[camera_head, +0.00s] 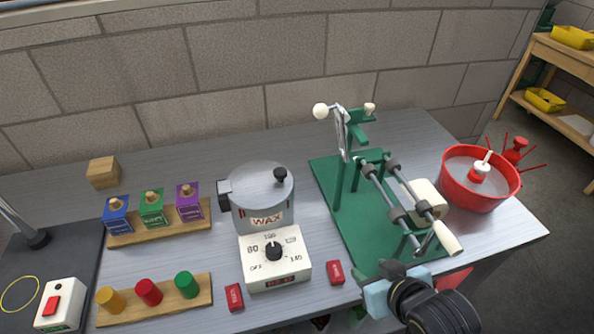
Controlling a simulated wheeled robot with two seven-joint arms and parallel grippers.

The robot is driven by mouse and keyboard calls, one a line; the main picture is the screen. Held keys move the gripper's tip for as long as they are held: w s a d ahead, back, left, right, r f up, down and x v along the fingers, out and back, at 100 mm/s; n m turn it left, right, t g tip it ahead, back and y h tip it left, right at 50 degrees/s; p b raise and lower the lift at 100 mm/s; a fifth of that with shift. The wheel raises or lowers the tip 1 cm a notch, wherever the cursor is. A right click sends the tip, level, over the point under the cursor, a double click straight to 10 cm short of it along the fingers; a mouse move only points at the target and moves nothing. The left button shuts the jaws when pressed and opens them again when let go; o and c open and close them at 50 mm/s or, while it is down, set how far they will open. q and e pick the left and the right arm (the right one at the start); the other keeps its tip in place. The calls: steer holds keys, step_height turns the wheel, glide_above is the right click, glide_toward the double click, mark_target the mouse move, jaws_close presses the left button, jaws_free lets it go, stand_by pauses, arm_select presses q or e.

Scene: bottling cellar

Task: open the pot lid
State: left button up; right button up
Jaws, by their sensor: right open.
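The grey wax pot (266,216) stands on its white heater base (277,262) near the middle of the bench. Its round grey lid (255,184) lies flat over the top, with a black knob (280,174) near its right edge. The inside of the pot is hidden. My right gripper (385,284) is at the bottom, right of the heater and in front of the green stand. My left gripper is not in view.
A green bottle stand (345,214) with rollers is close right of the pot. A red tub (480,180) stands at the far right. Wooden racks with small boxes (152,208) and coloured caps (149,292) are left. Red blocks (234,297) lie in front.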

steer(key=w+a+r+n+t+y, duration=0.2)
steer(key=w+a+r+t+y, duration=0.25)
steer(key=w+a, duration=0.2)
steer(key=n+t+y, duration=0.1)
steer(key=n+y, duration=0.1)
steer(key=y, duration=0.1)
glide_toward(284, 176)
steer(key=x, duration=1.1)
steer(key=shift+w+a, duration=0.15)
steer(key=shift+w, duration=0.05)
steer(key=shift+c, duration=0.3)
jaws_close()
